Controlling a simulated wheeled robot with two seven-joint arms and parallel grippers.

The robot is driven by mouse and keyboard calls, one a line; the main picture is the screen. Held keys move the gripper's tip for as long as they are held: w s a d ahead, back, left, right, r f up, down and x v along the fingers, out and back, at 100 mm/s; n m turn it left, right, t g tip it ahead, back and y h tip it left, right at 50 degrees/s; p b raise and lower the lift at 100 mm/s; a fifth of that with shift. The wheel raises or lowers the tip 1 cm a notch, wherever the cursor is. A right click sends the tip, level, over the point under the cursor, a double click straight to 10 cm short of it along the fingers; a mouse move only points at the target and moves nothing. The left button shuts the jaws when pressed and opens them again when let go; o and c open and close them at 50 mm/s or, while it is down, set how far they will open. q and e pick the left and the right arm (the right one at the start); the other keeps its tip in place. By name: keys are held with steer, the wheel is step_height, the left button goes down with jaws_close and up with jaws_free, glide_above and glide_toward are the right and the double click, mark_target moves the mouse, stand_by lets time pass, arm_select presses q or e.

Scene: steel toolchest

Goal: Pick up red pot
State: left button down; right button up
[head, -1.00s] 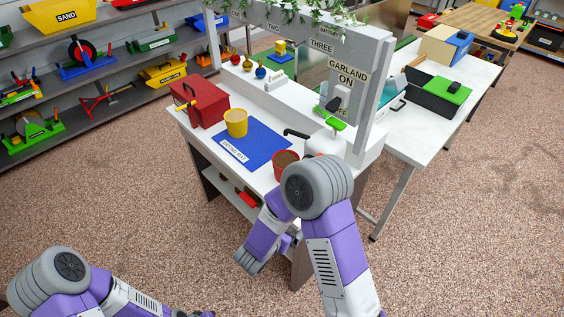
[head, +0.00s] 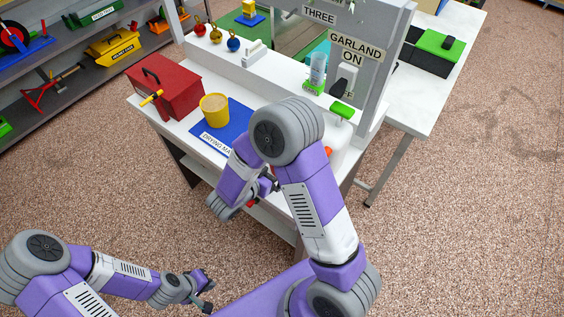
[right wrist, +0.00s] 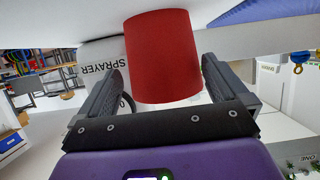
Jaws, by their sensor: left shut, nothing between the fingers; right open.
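The red pot (right wrist: 164,58) shows in the right wrist view, where the worktable is at the top of the picture. It lies between and just beyond the fingers of my right gripper (right wrist: 164,88), which is open with a gap to the pot on each side. In the head view my right arm hides the pot, and its gripper is mostly hidden behind its own links. My left gripper (head: 205,296) is shut and empty, low in front of the table and away from the pot.
A yellow pot (head: 214,111) stands on the blue drying mat (head: 199,135). A red toolbox (head: 166,88) is at the table's left. A white sprayer with a green top (head: 343,110) and a panel with a garland switch (head: 348,80) are behind my right arm.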

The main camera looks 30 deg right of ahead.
steer(key=x, duration=0.2)
steer(key=b+x, duration=0.1)
steer(key=x, duration=0.1)
steer(key=shift+a+f, duration=0.1)
steer(key=shift+f, duration=0.2)
steer(key=c, duration=1.1)
steer(key=shift+w, duration=0.1)
steer(key=shift+c, duration=0.6)
steer(key=shift+a+r, duration=0.1)
steer(key=shift+r, duration=0.1)
